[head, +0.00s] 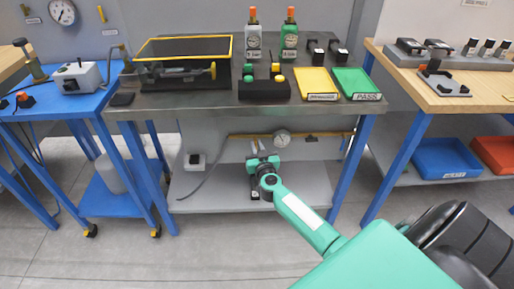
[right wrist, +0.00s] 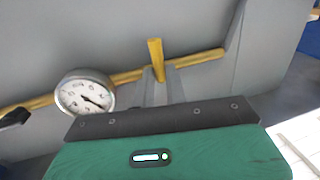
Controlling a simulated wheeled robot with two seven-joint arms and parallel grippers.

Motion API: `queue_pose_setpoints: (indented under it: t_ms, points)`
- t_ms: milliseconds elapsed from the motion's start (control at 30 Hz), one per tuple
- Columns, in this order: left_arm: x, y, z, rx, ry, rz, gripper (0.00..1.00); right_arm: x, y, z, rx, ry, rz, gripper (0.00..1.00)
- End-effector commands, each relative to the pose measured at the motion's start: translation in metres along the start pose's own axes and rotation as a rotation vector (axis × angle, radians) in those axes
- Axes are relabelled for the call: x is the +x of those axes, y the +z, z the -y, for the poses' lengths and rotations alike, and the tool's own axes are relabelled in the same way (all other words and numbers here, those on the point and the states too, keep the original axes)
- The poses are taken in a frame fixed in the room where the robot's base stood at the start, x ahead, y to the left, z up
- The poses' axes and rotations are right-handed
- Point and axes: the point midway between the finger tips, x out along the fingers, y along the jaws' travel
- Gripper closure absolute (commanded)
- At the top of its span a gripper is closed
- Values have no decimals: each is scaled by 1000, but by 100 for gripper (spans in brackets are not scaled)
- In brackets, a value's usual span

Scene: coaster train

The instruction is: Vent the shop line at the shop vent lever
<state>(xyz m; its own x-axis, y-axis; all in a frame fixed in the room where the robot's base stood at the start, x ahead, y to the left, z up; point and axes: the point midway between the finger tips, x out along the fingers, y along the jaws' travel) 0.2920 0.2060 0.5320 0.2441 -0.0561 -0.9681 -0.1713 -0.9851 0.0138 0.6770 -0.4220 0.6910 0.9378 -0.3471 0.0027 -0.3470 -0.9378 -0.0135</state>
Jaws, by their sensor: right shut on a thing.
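The shop vent lever is a yellow upright handle (right wrist: 155,56) on the yellow shop line (right wrist: 207,57), seen in the right wrist view. In the head view the line (head: 238,137) runs along the back panel under the middle bench. My right gripper (head: 259,157) reaches in under the benchtop, and its grey fingers (right wrist: 163,86) are shut on the lever, whose top sticks up above them. The lever's lower part is hidden by the gripper. My left gripper is out of view.
The grey lower shelf (head: 215,190) lies below the gripper, and the benchtop (head: 215,102) is above it. A white box (head: 194,161) with a dark hose is left on the shelf. Blue bench legs (head: 352,168) stand at both sides. Blue and red bins (head: 445,158) are at right.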

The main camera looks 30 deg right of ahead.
Motion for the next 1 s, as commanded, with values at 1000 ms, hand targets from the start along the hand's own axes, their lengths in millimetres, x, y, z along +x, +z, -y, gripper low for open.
queue_pose_setpoints:
  t_ms: [1000]
  points:
    - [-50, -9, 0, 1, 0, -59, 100, 1, 4, 10, 784, -2, -153, 100]
